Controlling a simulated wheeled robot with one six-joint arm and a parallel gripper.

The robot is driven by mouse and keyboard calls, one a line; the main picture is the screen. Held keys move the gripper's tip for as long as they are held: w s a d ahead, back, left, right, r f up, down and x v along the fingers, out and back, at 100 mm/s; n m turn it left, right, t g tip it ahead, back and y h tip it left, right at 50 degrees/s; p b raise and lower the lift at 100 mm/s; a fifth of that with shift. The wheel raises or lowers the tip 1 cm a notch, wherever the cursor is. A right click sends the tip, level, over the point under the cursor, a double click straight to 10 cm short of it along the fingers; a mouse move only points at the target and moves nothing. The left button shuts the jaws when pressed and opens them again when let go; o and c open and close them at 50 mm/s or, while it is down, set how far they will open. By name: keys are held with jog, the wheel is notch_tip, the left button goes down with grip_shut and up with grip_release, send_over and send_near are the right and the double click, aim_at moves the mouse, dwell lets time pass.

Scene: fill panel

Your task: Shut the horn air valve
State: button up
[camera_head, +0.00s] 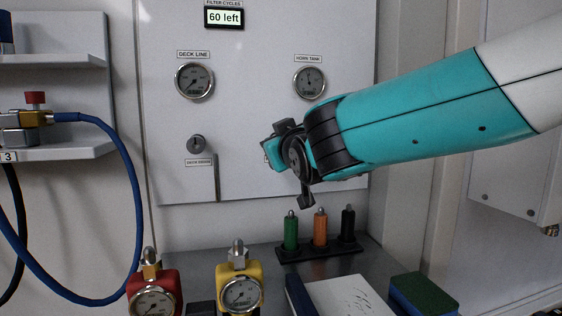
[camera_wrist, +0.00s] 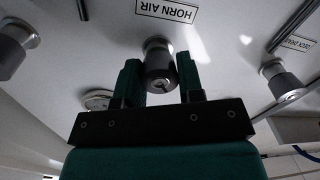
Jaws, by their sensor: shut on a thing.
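The horn air valve (camera_wrist: 159,68) shows in the wrist view as a dark round hub on the grey panel, beside its upside-down HORN AIR label (camera_wrist: 167,10). My gripper (camera_wrist: 159,76) has one finger on each side of the hub and is shut on it. No lever of this valve can be made out, so I cannot tell how it is turned. In the head view my gripper (camera_head: 272,150) is against the panel below the horn tank gauge (camera_head: 309,82) and hides the valve.
A deck valve (camera_head: 197,145) with a long lever (camera_head: 217,178) hanging down is left of my gripper. Below stand green (camera_head: 290,233), orange (camera_head: 320,228) and black (camera_head: 347,224) pegs in a rack. Red (camera_head: 152,290) and yellow (camera_head: 239,287) gauge units stand on the bench.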

jog(key=m+b, duration=0.1)
jog(key=b, duration=0.1)
jog(key=m+b, duration=0.1)
jog(key=m, duration=0.1)
jog(key=shift+f+m+b, duration=0.3)
jog(key=shift+b, duration=0.05)
jog(key=shift+r+m+b, duration=0.15)
jog(key=shift+m+b, duration=1.4)
jog(key=shift+m, duration=0.35)
jog(key=o, duration=0.9)
jog(key=shift+r, duration=0.1)
jog(key=b+v, duration=0.2)
jog(key=v, duration=1.5)
jog(key=shift+s+d+f, duration=0.1)
jog(key=shift+s+f, duration=0.1)
jog(key=shift+f, duration=0.05)
